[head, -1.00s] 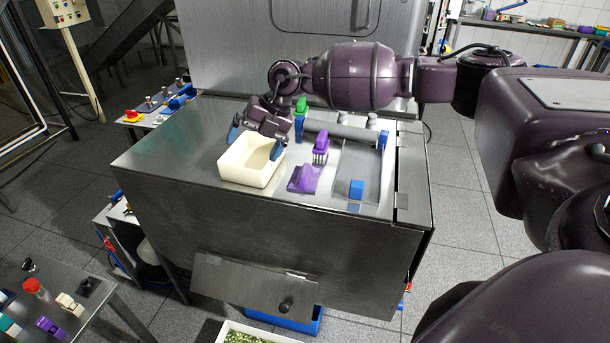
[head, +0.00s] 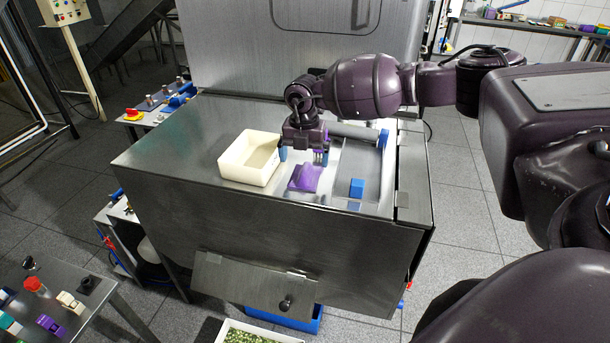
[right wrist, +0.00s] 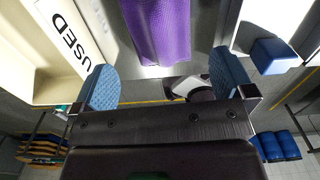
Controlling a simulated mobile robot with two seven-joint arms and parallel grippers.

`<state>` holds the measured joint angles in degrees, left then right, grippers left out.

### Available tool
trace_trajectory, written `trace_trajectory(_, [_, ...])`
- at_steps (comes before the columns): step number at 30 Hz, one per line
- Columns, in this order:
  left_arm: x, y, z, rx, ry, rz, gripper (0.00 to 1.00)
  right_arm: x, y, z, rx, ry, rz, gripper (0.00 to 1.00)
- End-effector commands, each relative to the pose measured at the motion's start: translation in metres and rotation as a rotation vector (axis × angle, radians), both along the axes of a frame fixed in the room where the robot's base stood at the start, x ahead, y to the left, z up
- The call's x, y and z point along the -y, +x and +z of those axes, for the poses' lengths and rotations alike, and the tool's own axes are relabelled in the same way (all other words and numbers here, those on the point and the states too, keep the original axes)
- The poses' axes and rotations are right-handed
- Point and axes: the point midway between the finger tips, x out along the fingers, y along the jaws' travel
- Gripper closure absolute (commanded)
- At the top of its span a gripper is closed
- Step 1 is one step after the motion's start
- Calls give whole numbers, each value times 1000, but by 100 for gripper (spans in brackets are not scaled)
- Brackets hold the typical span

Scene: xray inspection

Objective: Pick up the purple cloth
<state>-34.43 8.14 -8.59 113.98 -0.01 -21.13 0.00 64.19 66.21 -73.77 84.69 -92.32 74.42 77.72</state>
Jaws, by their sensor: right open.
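The purple cloth (head: 304,178) lies folded on the steel table top, just right of the cream bin. It also shows in the right wrist view (right wrist: 158,28), at the top middle, ahead of my fingers. My right gripper (head: 304,157) is open and empty, pointing down just behind the cloth in the head view. In the right wrist view its blue fingertips (right wrist: 165,82) are spread wide, and the cloth lines up between them without visible contact. My left gripper is not in view.
The cream bin (head: 234,178), labelled "USED" in the right wrist view (right wrist: 25,50), stands close left of the gripper. A blue block (head: 357,187) sits to the right in a recessed strip. The table's left part is clear.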

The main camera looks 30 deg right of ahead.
Motion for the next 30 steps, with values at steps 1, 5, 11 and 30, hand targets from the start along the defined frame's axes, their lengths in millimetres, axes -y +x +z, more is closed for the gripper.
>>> trace_trajectory(1, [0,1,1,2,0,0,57,0,0,-2,0,0,0,0])
trace_trajectory(5, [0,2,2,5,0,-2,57,1,1,-14,-1,1,1,0])
trace_trajectory(11, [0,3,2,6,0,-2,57,3,2,-42,-2,1,1,0])
trace_trajectory(30, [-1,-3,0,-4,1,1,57,4,2,-51,0,1,1,48])
